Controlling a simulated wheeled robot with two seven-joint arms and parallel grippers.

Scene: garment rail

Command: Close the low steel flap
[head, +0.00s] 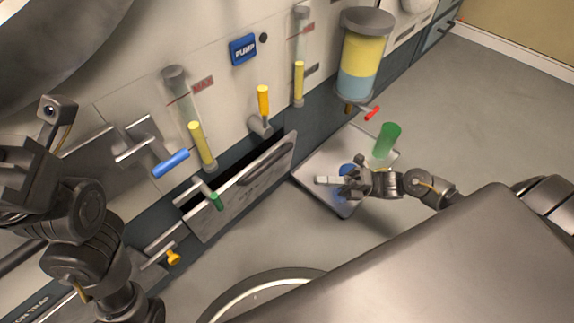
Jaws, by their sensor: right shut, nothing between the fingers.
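The low steel flap (245,192) is a long, scuffed grey panel low on the machine front. It leans outward from the wall, and a dark gap shows along its top edge, so it stands open. My right gripper (330,181) is shut and empty. It shows to the right of the flap, over the pale tray, apart from the flap. My left arm (80,235) comes in at the left, left of the flap; I cannot make out its gripper fingers.
A green-handled lever (216,200) overlaps the flap's left end in view. A blue-handled lever (170,163) and an orange knob (173,257) are nearby. A pale tray (313,190) with a green cylinder (387,139) lies right. Open grey floor (480,110) extends at the upper right.

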